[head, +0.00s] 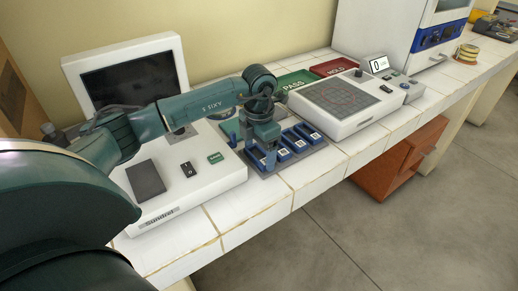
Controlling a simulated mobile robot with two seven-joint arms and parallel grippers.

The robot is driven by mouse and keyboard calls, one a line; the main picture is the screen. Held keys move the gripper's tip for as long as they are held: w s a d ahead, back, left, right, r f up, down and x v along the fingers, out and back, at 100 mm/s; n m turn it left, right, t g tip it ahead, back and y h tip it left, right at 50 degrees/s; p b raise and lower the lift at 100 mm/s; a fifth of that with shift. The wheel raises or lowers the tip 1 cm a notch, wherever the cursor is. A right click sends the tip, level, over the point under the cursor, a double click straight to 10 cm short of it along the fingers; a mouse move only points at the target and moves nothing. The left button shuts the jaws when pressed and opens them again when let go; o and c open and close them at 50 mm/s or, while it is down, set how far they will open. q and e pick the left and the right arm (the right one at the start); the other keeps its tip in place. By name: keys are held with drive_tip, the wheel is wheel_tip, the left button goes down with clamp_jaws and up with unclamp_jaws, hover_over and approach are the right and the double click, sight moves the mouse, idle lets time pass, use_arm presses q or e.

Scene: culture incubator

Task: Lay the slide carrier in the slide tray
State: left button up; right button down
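The slide tray (322,147) is a dark grey flat tray on the white bench, in the middle of the head view. Several blue slide carriers (296,141) with pale labels lie side by side in it. My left gripper (265,164) points down over the left part of the tray, close to the leftmost blue piece (256,156). The gripper covers part of that piece, and I cannot tell whether its fingers hold it. A small upright blue part (233,140) shows left of the gripper. My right gripper is not in view.
A white instrument with a dark screen (128,77) stands left of the tray, under my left arm. A white device with a grey grid plate (345,98) stands to the right. Green PASS (296,83) and red (331,68) trays lie behind. The bench's front edge is clear.

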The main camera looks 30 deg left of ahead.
sight(259, 154)
use_arm(q)
drive_tip(key=o, duration=0.4)
drive_tip(key=shift+o, duration=0.2)
drive_tip(key=shift+r, duration=0.1)
wheel_tip(259, 154, up, 12)
idle(0.7)
